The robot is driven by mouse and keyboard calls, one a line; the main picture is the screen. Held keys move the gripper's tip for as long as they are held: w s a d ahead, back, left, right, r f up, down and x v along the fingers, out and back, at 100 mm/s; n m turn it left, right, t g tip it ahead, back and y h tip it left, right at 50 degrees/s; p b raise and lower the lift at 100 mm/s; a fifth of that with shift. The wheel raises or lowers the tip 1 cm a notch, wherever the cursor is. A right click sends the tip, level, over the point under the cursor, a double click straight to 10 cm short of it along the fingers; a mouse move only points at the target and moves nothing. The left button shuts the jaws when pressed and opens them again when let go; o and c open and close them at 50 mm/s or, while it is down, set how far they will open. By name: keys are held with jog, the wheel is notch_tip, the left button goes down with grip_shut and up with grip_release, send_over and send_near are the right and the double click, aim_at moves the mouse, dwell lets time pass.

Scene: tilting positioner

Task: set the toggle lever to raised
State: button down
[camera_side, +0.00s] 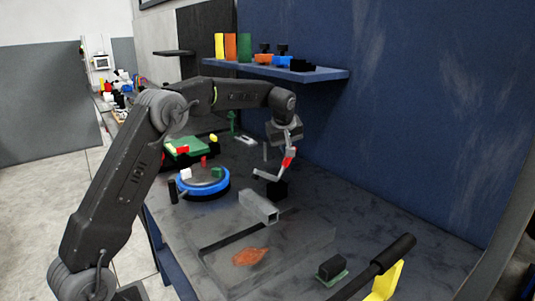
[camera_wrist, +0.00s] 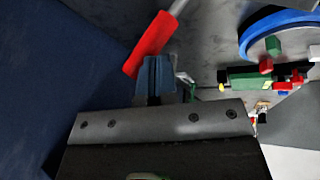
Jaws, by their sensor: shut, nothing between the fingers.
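A toggle lever with a red grip (camera_side: 288,161) and a pale rod stands by a small black block (camera_side: 278,190) on the bench, below my gripper. The grip leans upward to the right in the side view. My gripper (camera_side: 291,150) points down at the upper end of the red grip. In the wrist view the shut fingers (camera_wrist: 155,66) lie right beside the red grip (camera_wrist: 148,45), whose rod runs off the top edge. Nothing shows between the fingers. Whether they touch the grip, I cannot tell. The lever's pivot is hard to make out.
A blue-rimmed round table (camera_side: 203,192) with small blocks stands left of the lever. A grey square tube (camera_side: 258,207) lies in front. A blue wall (camera_side: 400,110) and a shelf (camera_side: 320,75) are behind. A black-handled bar (camera_side: 385,260) by a yellow piece is at front right.

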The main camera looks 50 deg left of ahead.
aim_at(294, 145)
jog(key=shift+w+f, duration=0.25)
jog(key=shift+w, duration=0.4)
jog(key=shift+w+f, duration=0.2)
jog(key=shift+w, duration=0.4)
jog(key=shift+w+f, duration=0.2)
jog(key=shift+w, duration=0.15)
jog(key=shift+w+f, duration=0.1)
jog(key=shift+f, duration=0.05)
jog(key=shift+d, duration=0.1)
jog(key=v, duration=1.4)
jog(key=shift+r, duration=0.2)
